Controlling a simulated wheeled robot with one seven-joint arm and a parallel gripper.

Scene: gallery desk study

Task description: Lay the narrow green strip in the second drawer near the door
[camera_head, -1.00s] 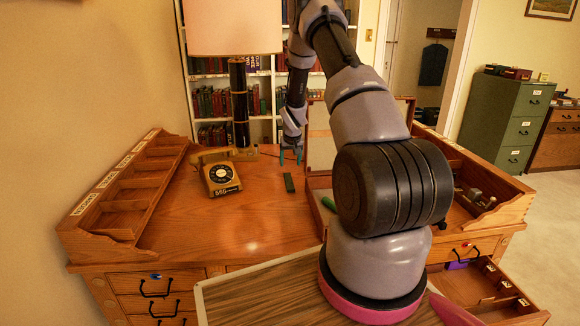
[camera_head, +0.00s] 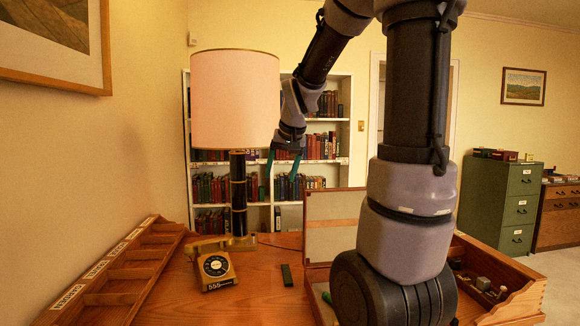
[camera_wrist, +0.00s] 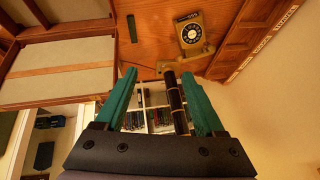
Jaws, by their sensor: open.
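My gripper (camera_head: 281,176) is raised in front of the bookcase, right of the lamp. Its teal fingers are apart, also in the wrist view (camera_wrist: 160,78), with nothing between them. A small dark green strip (camera_head: 287,275) lies on the desk (camera_head: 250,300), right of the telephone and well below my gripper. A brighter green piece (camera_head: 326,298) shows in the open-lidded box (camera_head: 334,219), partly hidden by my arm. Which of the two is the narrow green strip I cannot tell for sure. The desk's drawers are out of the head view now.
A gold telephone (camera_head: 214,265) and a tall lamp (camera_head: 235,100) stand on the desk's left half. A labelled compartment rack (camera_head: 110,285) runs along the left edge. A tray of small items (camera_head: 490,285) is at right. A green cabinet (camera_head: 503,205) stands beyond.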

